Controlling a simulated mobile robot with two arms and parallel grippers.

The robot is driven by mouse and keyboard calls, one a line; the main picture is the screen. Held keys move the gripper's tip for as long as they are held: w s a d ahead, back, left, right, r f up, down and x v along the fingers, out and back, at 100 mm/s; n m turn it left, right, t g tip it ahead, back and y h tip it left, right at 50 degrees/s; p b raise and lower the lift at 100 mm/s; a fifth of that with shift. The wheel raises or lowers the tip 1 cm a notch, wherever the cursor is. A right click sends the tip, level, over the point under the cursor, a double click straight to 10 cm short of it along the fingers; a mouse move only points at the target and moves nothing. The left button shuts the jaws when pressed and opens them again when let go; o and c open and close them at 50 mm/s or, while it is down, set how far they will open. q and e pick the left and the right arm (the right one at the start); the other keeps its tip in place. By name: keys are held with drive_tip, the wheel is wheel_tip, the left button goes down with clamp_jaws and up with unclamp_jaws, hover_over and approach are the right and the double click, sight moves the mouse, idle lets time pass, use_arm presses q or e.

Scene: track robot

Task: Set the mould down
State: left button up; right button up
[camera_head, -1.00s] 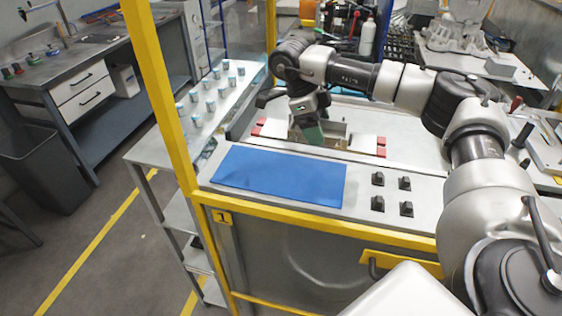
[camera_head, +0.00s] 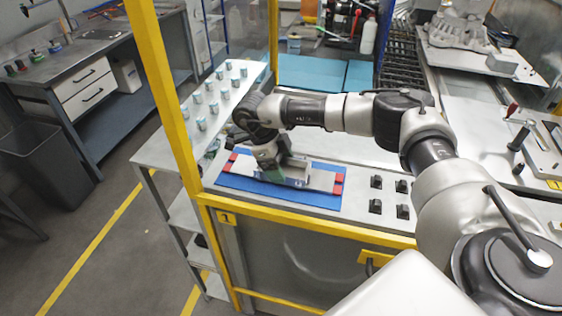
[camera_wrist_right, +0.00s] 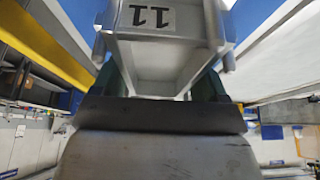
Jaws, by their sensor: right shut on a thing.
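I cannot tell whether the mould touches the mat. In the right wrist view, the mould (camera_wrist_right: 160,62) fills the top middle, with a label reading 11 upside down. My left gripper is not in view.
Several black blocks (camera_head: 376,182) stand right of the mat. A side shelf (camera_head: 170,150) with several small cups (camera_head: 201,122) lies to the left. A yellow post (camera_head: 162,95) and yellow front rail (camera_head: 300,228) frame the bench.

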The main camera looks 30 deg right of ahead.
drive_tip(key=o, duration=1.3)
drive_tip(key=b+v, duration=0.2)
drive_tip(key=v, duration=0.4)
drive_tip(key=shift+w+a+r, duration=0.15)
drive_tip(key=shift+a+r, duration=0.1)
drive_tip(key=shift+w+r, duration=0.1)
drive_tip(key=shift+r, duration=0.4)
